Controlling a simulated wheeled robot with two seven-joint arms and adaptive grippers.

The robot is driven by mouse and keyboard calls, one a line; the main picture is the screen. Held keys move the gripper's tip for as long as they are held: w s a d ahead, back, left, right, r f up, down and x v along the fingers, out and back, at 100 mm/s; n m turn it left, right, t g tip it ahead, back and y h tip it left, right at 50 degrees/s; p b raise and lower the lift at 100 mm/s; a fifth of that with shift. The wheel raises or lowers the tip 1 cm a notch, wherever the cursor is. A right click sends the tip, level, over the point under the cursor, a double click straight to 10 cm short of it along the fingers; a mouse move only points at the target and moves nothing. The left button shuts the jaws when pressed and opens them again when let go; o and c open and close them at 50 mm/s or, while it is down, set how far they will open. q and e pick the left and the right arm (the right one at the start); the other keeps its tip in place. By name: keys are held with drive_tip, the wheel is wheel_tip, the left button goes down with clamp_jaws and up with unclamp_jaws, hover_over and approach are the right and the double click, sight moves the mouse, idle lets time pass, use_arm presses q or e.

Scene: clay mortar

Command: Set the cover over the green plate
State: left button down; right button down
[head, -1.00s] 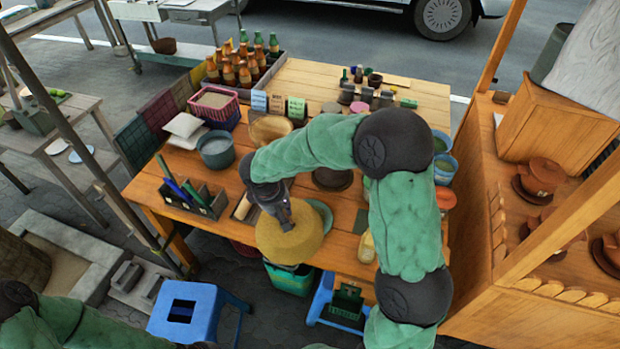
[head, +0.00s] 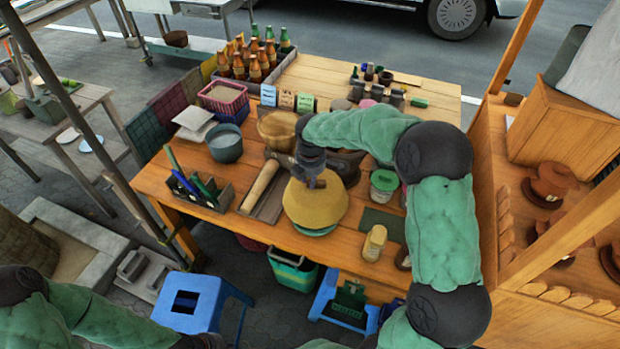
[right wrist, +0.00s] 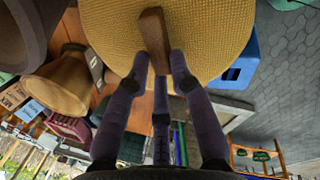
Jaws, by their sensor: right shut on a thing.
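The cover (head: 315,205) is a yellow woven dome with a brown wooden handle (right wrist: 153,38). My right gripper (head: 310,180) is shut on this handle from above; its dark fingers also show around the handle in the right wrist view (right wrist: 160,75). The green plate (head: 316,232) is under the cover, near the table's front edge. Only a strip of its rim shows at the cover's front; the rest is hidden. I cannot tell whether the cover touches the plate or hangs just above it. My left gripper is not in view.
A rolling pin (head: 260,185) on a tray lies left of the cover. A green-lidded jar (head: 383,186) and a yellowish object (head: 374,243) stand to the right. A grey pot (head: 225,145) and brown bowl (head: 278,130) stand behind left. A blue stool (head: 190,300) is below.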

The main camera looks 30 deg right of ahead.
drive_tip(key=shift+f+b, duration=2.3)
drive_tip(key=shift+f, duration=0.4)
drive_tip(key=shift+f+b, duration=0.9)
drive_tip(key=shift+f, duration=1.1)
drive_tip(key=c, duration=1)
unclamp_jaws()
drive_tip(key=shift+f, duration=0.1)
drive_tip(key=r, duration=0.4)
drive_tip(key=s+r, duration=0.1)
drive_tip(key=r, duration=0.3)
drive_tip(key=s+a+r, duration=0.1)
drive_tip(key=r, duration=0.3)
